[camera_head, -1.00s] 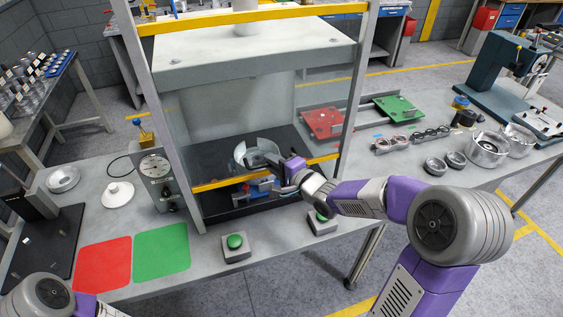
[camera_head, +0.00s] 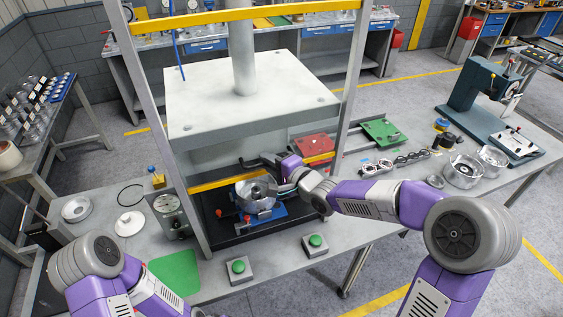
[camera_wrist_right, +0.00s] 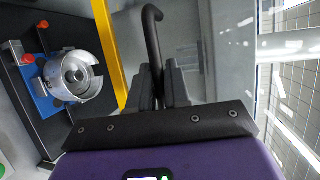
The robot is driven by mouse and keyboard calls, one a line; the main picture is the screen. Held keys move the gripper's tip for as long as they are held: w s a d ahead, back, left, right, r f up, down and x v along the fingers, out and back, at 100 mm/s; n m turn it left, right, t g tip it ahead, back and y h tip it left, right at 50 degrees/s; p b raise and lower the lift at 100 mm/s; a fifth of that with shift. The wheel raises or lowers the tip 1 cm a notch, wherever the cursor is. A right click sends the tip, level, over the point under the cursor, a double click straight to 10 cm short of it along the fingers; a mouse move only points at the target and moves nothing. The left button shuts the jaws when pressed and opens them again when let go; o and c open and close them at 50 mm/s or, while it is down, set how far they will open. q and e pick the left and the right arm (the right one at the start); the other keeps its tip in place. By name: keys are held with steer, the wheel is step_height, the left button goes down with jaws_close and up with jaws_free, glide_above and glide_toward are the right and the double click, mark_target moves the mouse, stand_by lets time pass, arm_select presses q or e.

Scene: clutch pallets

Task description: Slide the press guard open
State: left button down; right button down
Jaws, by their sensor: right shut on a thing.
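The press guard is a clear panel with a yellow upper bar (camera_head: 200,20) and a yellow lower bar (camera_head: 222,181). The lower bar crosses the front of the press at a slight slant, above the metal housing (camera_head: 256,193) on its blue fixture (camera_head: 276,213). My right gripper (camera_head: 284,166) is shut on the guard's black handle (camera_head: 262,161). In the right wrist view the bent handle (camera_wrist_right: 152,30) stands between the fingers (camera_wrist_right: 160,88), beside the yellow bar (camera_wrist_right: 106,45). My left arm shows at lower left, but its gripper is out of view.
The thick white press plate (camera_head: 255,100) sits above the opening, between grey posts. Two green button boxes (camera_head: 238,268) (camera_head: 315,244) stand at the bench's front edge. A gauge box (camera_head: 172,213) is left of the press. Red and green plates (camera_head: 384,132) lie to the right.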

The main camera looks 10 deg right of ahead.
steer(key=shift+r, duration=0.35)
steer(key=c, duration=1.4)
jaws_free()
steer(key=shift+c, duration=0.2)
steer(key=v, duration=0.7)
steer(key=shift+s+p, duration=0.3)
steer(key=shift+p, duration=0.05)
steer(key=shift+d, duration=0.1)
